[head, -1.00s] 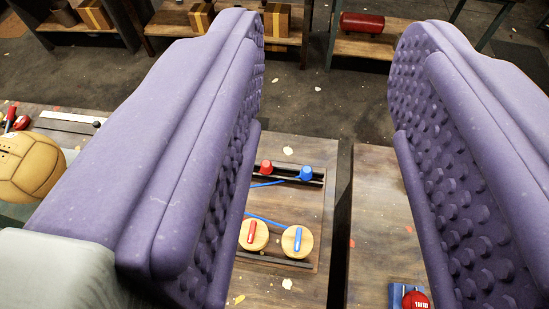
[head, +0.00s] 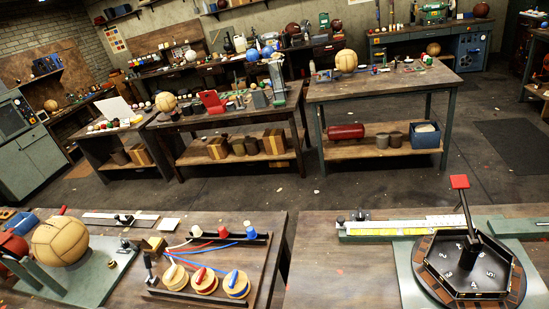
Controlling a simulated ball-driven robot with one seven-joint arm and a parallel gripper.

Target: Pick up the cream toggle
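On the near left bench, a dark-railed board (head: 268,262) carries a row of three round wooden discs with toggles. The leftmost disc (head: 176,282) has a small pale cream toggle (head: 172,267) on top. The middle disc has a red toggle (head: 200,273) and the right one a blue toggle (head: 232,279). Behind them on the back rail stand a cream cap (head: 196,231), a red cap (head: 223,232) and a blue cap (head: 250,232). Cream, red and blue cords run between the rows. My gripper is not in view.
A tan leather ball (head: 60,241) sits on a green plate (head: 105,270) left of the board. A dark gap separates this bench from the right one, which holds a black hexagonal tray (head: 467,271) with a red-tipped lever (head: 459,182). Further benches stand across the floor.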

